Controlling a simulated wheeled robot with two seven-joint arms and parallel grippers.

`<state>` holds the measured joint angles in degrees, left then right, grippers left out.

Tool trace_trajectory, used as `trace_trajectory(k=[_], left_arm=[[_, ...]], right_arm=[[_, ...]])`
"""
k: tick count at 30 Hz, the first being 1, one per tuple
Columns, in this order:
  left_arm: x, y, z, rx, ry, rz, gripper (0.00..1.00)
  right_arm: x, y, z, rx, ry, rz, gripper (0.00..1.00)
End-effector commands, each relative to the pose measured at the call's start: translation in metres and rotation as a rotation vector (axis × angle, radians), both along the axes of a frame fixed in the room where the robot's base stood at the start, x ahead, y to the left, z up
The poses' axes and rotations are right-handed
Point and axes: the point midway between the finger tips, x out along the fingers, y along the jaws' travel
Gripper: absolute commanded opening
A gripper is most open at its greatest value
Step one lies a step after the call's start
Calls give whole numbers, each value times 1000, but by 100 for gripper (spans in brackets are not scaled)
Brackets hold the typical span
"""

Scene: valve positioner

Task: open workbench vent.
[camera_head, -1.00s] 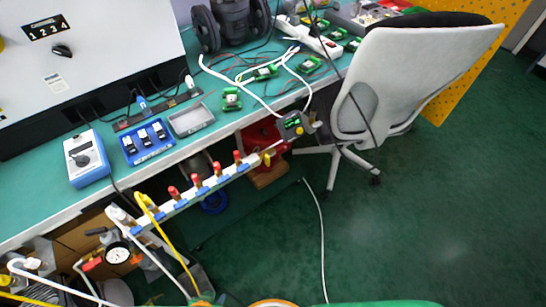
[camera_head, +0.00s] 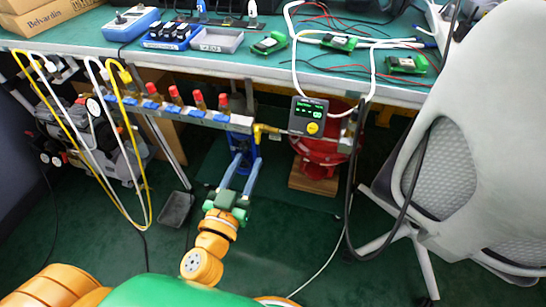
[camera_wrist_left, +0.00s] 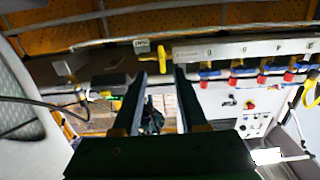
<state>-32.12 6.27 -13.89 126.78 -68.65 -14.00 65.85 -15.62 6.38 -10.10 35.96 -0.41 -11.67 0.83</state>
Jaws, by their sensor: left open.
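A white manifold (camera_head: 190,114) runs along the workbench's front edge, with several red-capped valves (camera_head: 174,95). A yellow handle (camera_head: 266,130) is at its right end; it also shows in the left wrist view (camera_wrist_left: 151,36). No readable label marks the vent. My left gripper (camera_head: 247,158) is open, with its two long fingers pointing up just below the manifold's right end. In the left wrist view the fingers (camera_wrist_left: 160,72) are apart, with the yellow handle just beyond the tips; I see no clear contact. My right gripper is not in view.
A small display box with a yellow knob (camera_head: 309,117) hangs right of the handle. Behind is a red round object (camera_head: 322,145) on a wooden block. An office chair (camera_head: 470,150) stands at the right. Yellow and white hoses (camera_head: 132,150) hang at the left.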

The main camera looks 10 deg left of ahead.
Motion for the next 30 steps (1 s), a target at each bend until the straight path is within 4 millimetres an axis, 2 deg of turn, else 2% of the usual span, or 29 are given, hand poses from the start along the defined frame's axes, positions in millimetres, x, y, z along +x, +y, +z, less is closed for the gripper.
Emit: trace_trajectory(k=[2,5,12,15,25,30], left_arm=[[0,1,5,-6,-23,2,42],[9,0,11,-6,-31,2,42],[55,-1,11,-5,-29,1,42],[65,-2,9,-6,-28,2,42],[70,-2,7,-7,-25,2,42],[70,-2,7,-7,-25,2,0]], right_arm=[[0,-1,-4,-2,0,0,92],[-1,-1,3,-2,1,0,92],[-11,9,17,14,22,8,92],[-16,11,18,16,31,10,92],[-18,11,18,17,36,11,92],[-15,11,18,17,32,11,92]])
